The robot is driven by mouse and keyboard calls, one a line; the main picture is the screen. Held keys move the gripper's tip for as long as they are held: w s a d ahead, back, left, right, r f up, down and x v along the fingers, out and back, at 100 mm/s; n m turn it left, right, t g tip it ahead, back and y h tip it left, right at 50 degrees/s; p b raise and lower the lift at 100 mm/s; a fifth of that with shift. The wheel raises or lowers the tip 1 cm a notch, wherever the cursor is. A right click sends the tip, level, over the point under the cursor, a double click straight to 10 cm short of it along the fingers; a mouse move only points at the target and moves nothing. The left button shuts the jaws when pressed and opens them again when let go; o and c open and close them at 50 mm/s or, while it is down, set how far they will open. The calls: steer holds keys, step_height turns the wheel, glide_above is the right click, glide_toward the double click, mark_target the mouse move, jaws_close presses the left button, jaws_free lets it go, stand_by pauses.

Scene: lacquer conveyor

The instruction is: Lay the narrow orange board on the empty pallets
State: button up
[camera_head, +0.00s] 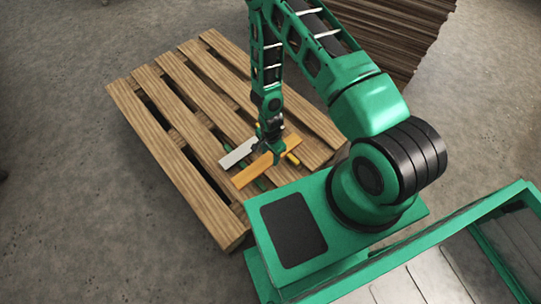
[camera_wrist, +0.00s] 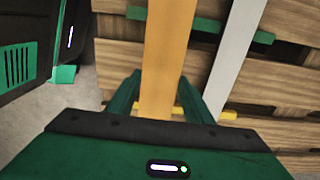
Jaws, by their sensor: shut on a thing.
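The narrow orange board (camera_head: 251,172) is in my gripper (camera_head: 277,157), over the near right part of the wooden pallet (camera_head: 183,185). In the wrist view the board (camera_wrist: 167,45) runs up the picture between the two green fingers of my gripper (camera_wrist: 160,97), which are shut on it. The board looks roughly level. I cannot tell whether it touches anything below. The pallet's slats (camera_wrist: 280,72) show beneath it.
A pale grey board (camera_head: 238,153) lies beside the orange one; it also shows in the wrist view (camera_wrist: 234,55). A green strip (camera_wrist: 205,27) and a yellow strip (camera_wrist: 229,115) cross below. A brown stack (camera_head: 400,35) stands behind. The pallet's left side is bare.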

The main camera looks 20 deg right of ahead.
mark_target(271, 155)
steer(key=w+f, duration=0.1)
steer(key=w+d+f, duration=0.1)
steer(key=w, duration=0.1)
steer(key=shift+d, duration=0.1)
steer(key=shift+f, duration=1.95)
steer(key=shift+f, duration=0.15)
steer(key=o, duration=1.2)
step_height(271, 155, up, 12)
steer(key=shift+r, duration=0.25)
